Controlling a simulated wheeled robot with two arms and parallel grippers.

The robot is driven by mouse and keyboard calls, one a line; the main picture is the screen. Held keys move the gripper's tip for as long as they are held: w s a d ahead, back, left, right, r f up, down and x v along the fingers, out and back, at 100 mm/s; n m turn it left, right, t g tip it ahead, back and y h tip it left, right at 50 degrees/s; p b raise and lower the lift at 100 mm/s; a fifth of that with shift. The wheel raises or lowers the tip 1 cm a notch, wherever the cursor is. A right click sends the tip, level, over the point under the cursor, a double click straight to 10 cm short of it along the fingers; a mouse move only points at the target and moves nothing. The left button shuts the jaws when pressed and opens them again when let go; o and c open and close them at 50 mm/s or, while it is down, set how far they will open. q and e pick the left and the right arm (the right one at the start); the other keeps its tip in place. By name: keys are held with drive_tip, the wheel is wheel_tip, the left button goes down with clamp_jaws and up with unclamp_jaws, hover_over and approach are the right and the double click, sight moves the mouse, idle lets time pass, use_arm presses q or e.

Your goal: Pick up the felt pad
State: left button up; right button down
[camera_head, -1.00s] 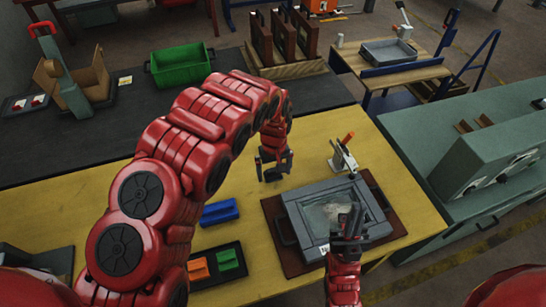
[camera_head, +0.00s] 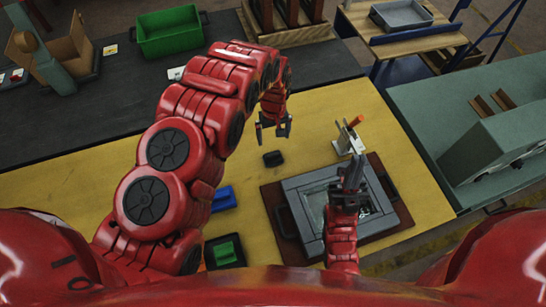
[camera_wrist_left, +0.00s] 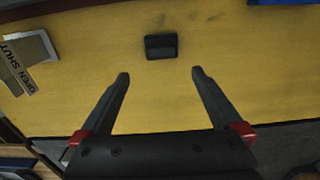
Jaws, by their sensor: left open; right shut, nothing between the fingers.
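The felt pad looks to be the small black block (camera_head: 273,158) lying on the yellow worktop. It also shows in the left wrist view (camera_wrist_left: 161,46), ahead of the fingertips and roughly centred between them. My left gripper (camera_head: 273,128) is open and empty above the yellow worktop, behind the black block and apart from it. In the left wrist view its two fingers (camera_wrist_left: 159,76) stand wide with bare worktop between them. My right gripper (camera_head: 352,175) is shut and empty over the grey frame (camera_head: 300,183), and hides part of it.
A toggle clamp with an orange handle (camera_head: 349,138) stands behind the grey frame, which rests on a brown board (camera_head: 275,208). A blue block (camera_head: 224,198) and a green block (camera_head: 225,252) lie left. Yellow worktop around the black block is clear.

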sight(273, 153)
use_arm(q)
wheel_tip(273, 153, down, 6)
drive_tip(key=shift+s+b, duration=0.1)
drive_tip(key=shift+b, duration=0.5)
drive_tip(key=shift+f, duration=0.4)
drive_tip(key=f, duration=0.1)
drive_tip(key=f+b, duration=0.1)
drive_tip(key=f, duration=0.2)
drive_tip(key=shift+s+a+f, duration=0.1)
drive_tip(key=shift+s+f, duration=0.15)
drive_tip(key=shift+f, duration=0.05)
drive_tip(key=shift+w, duration=0.1)
drive_tip(key=c, duration=1.2)
drive_tip(key=shift+r, duration=0.15)
